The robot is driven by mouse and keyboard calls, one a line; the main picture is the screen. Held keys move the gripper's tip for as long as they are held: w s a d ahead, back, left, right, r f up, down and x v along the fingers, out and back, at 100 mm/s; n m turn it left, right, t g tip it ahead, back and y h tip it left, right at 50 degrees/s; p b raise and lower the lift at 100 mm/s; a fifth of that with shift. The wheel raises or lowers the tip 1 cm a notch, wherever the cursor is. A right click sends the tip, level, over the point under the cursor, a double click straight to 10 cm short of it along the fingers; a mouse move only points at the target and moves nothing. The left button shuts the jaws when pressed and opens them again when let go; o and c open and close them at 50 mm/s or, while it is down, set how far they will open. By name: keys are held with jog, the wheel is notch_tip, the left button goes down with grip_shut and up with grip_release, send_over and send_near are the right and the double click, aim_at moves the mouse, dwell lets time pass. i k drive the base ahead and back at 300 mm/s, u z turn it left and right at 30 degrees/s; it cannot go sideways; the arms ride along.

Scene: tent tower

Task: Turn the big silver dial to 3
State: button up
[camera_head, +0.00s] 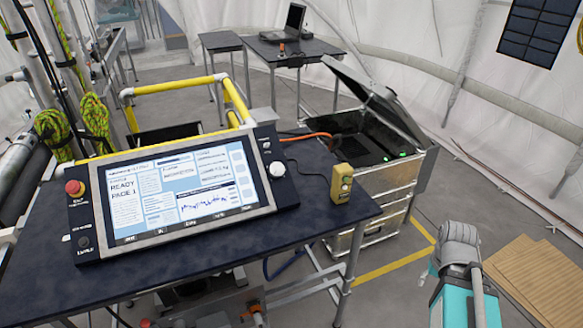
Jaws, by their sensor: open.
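A round silver-white dial (277,169) sits on the right side panel of the dark control console (289,194). It is the larger light knob there. Its pointer and any numbers around it are too small to read. The console's wide screen (180,188) is lit and shows "READY PAGE 1". I see no gripper fingers in this view, and nothing touches the dial.
The console stands on a dark table (330,235). A yellow handheld box (341,184) stands right of it, with a red button (74,188) on its left panel. An open metal case (385,170) stands behind. A teal and grey object (458,290) rises at lower right.

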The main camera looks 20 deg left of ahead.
aim_at(276, 169)
jog(key=z, duration=0.3)
jog(key=k, duration=0.95)
jog(key=u, duration=1.15)
jog(key=i, duration=1)
jog(key=u, duration=0.05)
